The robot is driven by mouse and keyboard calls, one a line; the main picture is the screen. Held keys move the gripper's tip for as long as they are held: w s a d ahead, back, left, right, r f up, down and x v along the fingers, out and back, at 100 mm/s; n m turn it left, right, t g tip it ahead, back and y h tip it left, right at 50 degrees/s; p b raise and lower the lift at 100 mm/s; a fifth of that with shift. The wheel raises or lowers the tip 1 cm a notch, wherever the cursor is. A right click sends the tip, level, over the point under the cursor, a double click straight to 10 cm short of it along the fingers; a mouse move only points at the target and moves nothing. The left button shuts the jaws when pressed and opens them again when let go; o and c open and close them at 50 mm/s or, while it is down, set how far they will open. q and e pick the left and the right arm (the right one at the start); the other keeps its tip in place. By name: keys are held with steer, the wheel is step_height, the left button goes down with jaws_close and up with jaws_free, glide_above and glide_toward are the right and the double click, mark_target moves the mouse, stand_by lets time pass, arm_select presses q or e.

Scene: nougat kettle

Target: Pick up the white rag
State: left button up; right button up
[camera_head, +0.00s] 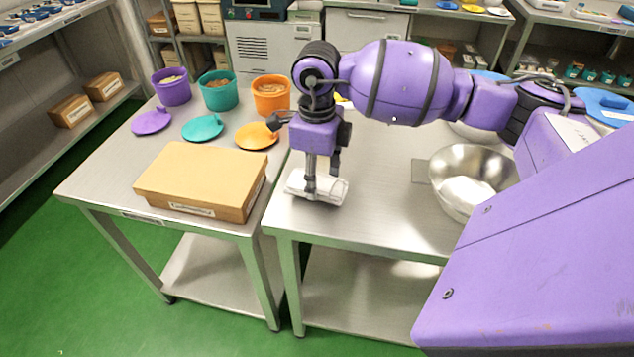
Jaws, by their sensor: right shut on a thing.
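The white rag (331,190) is a small folded white cloth at the front left of the right-hand steel table (365,220). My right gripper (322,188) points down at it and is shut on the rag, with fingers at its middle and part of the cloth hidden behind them. I cannot tell whether the rag touches the table or is slightly above it. My left gripper is not in view.
A cardboard box (205,178) stands left of the rag on the adjoining table. Purple (172,90), teal (218,93) and orange (270,98) tubs stand behind it, their lids in front. A steel bowl (470,180) stands to the right.

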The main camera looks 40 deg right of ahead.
steer(key=s+r, duration=0.1)
steer(key=r, duration=0.1)
steer(key=s+r, duration=0.1)
steer(key=r, duration=0.1)
steer(key=s+a+r, duration=0.1)
steer(key=s, duration=0.1)
steer(key=shift+r, duration=0.4)
steer(key=s+a+r, duration=0.2)
steer(key=s+r, duration=0.2)
steer(key=s, duration=0.5)
steer(key=shift+s+a+r, duration=0.3)
steer(key=shift+r, duration=0.1)
